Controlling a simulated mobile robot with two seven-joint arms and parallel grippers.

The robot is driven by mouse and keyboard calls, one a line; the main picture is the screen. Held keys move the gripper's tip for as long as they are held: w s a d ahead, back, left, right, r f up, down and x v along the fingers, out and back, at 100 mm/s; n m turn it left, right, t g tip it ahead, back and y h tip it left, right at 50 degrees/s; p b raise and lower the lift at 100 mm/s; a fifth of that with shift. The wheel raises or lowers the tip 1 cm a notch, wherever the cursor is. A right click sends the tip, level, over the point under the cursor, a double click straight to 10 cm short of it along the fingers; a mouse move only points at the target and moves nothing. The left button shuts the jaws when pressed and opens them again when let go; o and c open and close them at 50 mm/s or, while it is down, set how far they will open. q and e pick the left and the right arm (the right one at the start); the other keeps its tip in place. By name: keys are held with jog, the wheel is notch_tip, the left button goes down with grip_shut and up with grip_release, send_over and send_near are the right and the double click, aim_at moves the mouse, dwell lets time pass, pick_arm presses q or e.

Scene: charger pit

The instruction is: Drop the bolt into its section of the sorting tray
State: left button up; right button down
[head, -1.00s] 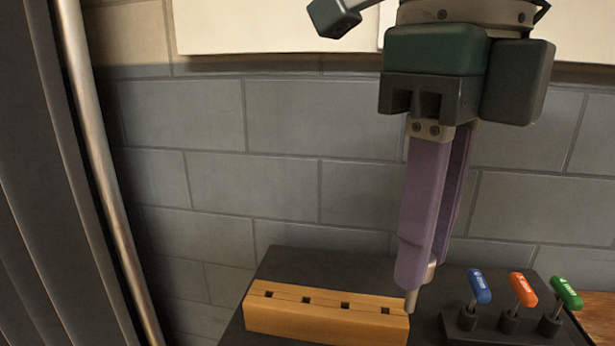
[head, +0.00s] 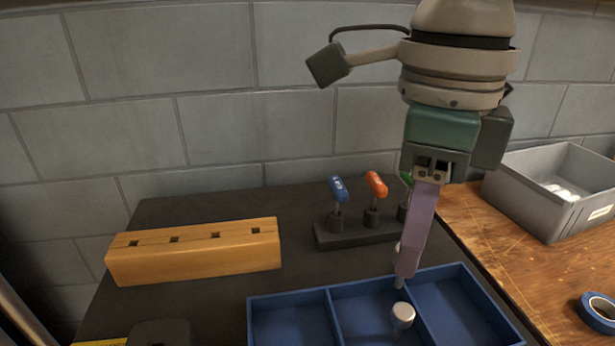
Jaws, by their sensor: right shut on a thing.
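The blue sorting tray (head: 333,315) lies at the bottom of the head view, with left, middle and right sections showing; its near side is cut off. I cannot tell how high the tip is above the tray floor. My left gripper is not in view.
A wooden block (head: 195,258) with several square holes stands left. A dark rack with blue (head: 338,189), orange (head: 376,184) and green (head: 406,179) handled tools stands behind the tray. A grey bin (head: 548,200) and blue tape roll (head: 600,312) are on the wooden bench right.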

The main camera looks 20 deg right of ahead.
jog(key=shift+f, duration=0.5)
jog(key=c, duration=0.6)
grip_release()
jog(key=shift+c, duration=0.2)
notch_tip(320, 180, up, 10)
jog(key=shift+p, duration=0.3)
